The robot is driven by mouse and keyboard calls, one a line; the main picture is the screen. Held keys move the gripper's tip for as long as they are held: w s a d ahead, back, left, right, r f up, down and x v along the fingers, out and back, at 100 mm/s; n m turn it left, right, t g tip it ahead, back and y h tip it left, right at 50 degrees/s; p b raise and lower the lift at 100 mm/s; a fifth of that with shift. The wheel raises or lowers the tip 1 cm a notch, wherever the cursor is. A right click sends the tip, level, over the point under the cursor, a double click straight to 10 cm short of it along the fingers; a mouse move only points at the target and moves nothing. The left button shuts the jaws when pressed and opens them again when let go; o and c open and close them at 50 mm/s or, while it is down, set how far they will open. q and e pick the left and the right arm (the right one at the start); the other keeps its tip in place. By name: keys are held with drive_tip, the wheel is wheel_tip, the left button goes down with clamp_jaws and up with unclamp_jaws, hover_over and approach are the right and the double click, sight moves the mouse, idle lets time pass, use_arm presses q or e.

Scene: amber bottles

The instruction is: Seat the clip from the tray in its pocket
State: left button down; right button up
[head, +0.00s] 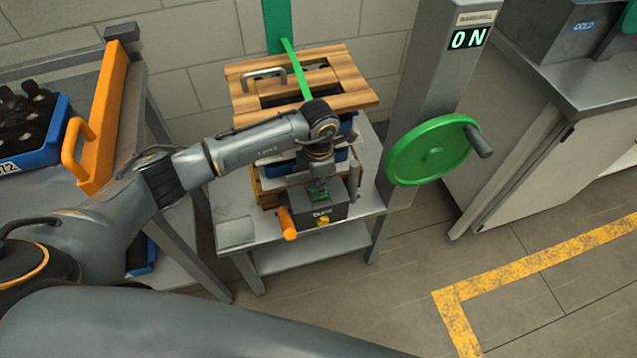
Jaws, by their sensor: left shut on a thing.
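My left gripper (318,188) points down over a dark grey box (333,211) on the small metal table. The pocket is not clear, as the gripper and clip cover that spot. The box has a white label, an orange handle (287,223) and a yellow knob (323,222) at its front. I cannot single out the clip's tray. My right gripper is not in view.
Behind the gripper, a wooden frame (355,92) with a green strap sits on stacked blue crates. A post with a green handwheel (430,150) stands to the right. A blue crate (52,148) of dark bottles and an orange rail (105,120) are at left.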

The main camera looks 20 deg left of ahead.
use_arm(q)
drive_tip(key=shift+f+b, duration=0.65)
drive_tip(key=shift+f, duration=0.15)
drive_tip(key=c, duration=1.4)
unclamp_jaws()
drive_tip(key=shift+r, duration=0.2)
wheel_tip(320, 180, up, 12)
drive_tip(key=shift+f, duration=0.15)
